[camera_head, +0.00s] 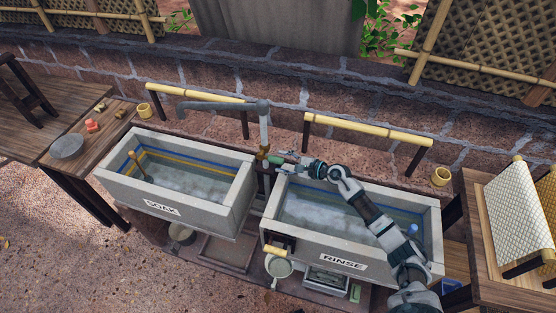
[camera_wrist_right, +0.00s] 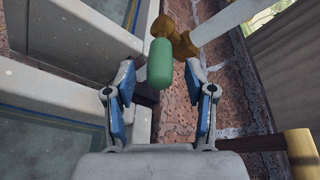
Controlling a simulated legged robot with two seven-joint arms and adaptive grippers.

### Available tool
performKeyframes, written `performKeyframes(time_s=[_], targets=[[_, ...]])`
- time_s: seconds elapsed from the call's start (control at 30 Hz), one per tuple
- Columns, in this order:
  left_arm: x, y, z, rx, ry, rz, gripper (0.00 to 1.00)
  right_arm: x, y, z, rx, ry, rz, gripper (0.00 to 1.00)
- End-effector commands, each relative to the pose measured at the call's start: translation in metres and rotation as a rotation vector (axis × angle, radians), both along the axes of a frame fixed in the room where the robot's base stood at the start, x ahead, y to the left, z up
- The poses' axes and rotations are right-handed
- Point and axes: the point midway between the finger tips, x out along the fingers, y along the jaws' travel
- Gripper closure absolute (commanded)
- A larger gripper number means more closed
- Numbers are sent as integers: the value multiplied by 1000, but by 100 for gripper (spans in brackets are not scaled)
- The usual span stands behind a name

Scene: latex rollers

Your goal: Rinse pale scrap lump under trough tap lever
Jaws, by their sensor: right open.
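The tap (camera_head: 264,125) stands at the back between two stone troughs, its grey spout reaching left over the SOAK trough (camera_head: 162,207). Its green lever grip (camera_head: 276,160) is on the brass fitting, and it also shows in the right wrist view (camera_wrist_right: 160,64). My right gripper (camera_head: 288,163) is open at the lever, with the green grip ahead of and between its spread fingers (camera_wrist_right: 163,100); contact cannot be told. The RINSE trough (camera_head: 342,263) holds cloudy water under my right arm. Small tan pieces (camera_head: 120,113) lie on the left table; I cannot tell whether one is the pale scrap lump.
A pink-red piece (camera_head: 92,126) and grey dish (camera_head: 67,147) are on the left table. Bamboo rails (camera_head: 368,130) stand behind the troughs. A rack with pale sheets (camera_head: 520,215) is at right.

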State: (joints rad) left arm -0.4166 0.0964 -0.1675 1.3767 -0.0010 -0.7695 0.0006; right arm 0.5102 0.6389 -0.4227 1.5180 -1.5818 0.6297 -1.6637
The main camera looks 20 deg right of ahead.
Motion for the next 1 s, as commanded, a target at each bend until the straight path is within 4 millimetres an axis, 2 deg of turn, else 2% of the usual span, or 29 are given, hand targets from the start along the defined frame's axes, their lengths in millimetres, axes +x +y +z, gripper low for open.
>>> performKeyframes(time_s=[0.2,0.5,0.53,0.57,0.73,1.0], targets=[[1,0,-1,0,1,0,100,16,15,-6,1,0,-1,45],[1,0,-1,0,0,-1,100,17,16,-7,-1,0,-1,45],[1,0,-1,0,0,-1,100,17,16,-7,-1,0,-1,48],[1,0,-1,0,0,-1,100,17,16,-7,-1,0,-1,55],[1,0,-1,0,1,-1,100,17,16,-7,-1,0,-1,98],[1,0,0,0,0,0,100,17,17,-7,-3,1,0,100]])
